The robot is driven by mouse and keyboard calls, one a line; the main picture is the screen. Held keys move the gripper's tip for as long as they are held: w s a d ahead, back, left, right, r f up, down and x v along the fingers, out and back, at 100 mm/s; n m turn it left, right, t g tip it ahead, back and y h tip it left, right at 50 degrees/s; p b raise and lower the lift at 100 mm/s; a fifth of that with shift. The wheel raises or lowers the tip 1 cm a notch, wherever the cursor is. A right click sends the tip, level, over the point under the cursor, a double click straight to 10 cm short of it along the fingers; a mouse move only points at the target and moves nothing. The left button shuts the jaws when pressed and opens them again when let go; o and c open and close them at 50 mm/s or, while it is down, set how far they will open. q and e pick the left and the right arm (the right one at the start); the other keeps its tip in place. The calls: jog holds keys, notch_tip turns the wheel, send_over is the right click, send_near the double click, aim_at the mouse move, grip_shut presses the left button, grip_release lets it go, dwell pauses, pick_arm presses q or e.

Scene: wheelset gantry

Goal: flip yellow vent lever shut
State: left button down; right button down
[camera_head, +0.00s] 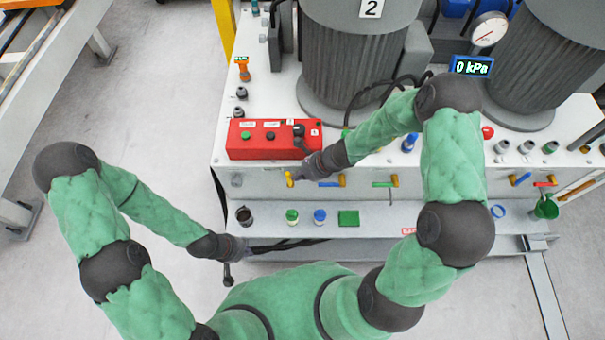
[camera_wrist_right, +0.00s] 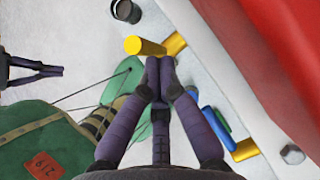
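The yellow vent lever (camera_head: 289,178) sits on the front face of the white bench, below the red control box. In the right wrist view the yellow lever (camera_wrist_right: 143,46) is a thick rod beside a gold fitting, pointing away from the bench face. My right gripper (camera_head: 298,177) is at the lever. In its wrist view the fingers (camera_wrist_right: 160,66) are together and empty, with their tips right by the rod; I cannot tell whether they touch. My left gripper (camera_head: 230,268) hangs low left of the bench; its fingers (camera_wrist_right: 58,71) look together and empty.
The red control box (camera_head: 275,151) is just above the lever. A blue lever (camera_head: 328,184) and a green lever (camera_head: 383,185) follow to the right. A lower shelf holds small cups (camera_head: 292,217) and a green pad (camera_head: 348,218).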

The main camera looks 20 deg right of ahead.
aim_at(288, 174)
jog(key=shift+w+a+r+g+h+p, duration=0.15)
jog(key=shift+a+g+h+p, duration=0.25)
jog(key=shift+h+p, duration=0.8)
jog(key=shift+w+a+r+g+h+p, duration=0.15)
jog(key=shift+a+h+p, duration=0.45)
jog(key=shift+p, duration=1.1)
jog(key=shift+a+p, duration=0.1)
jog(key=shift+p, duration=0.65)
jog(key=shift+w+a+r+p, duration=0.15)
jog(key=shift+a+p, duration=0.45)
jog(key=shift+p, duration=0.65)
jog(key=shift+w+a+f+p, duration=0.25)
jog(key=shift+a+f+p, duration=0.15)
jog(key=shift+a, duration=0.4)
jog(key=shift+w+a+f+p, duration=0.25)
jog(key=shift+a+f, duration=0.25)
jog(key=shift+a, duration=0.35)
jog(key=shift+w+a+f+p, duration=0.25)
jog(key=shift+a+f+p, duration=0.15)
jog(key=shift+a, duration=0.4)
jog(key=shift+f, duration=0.1)
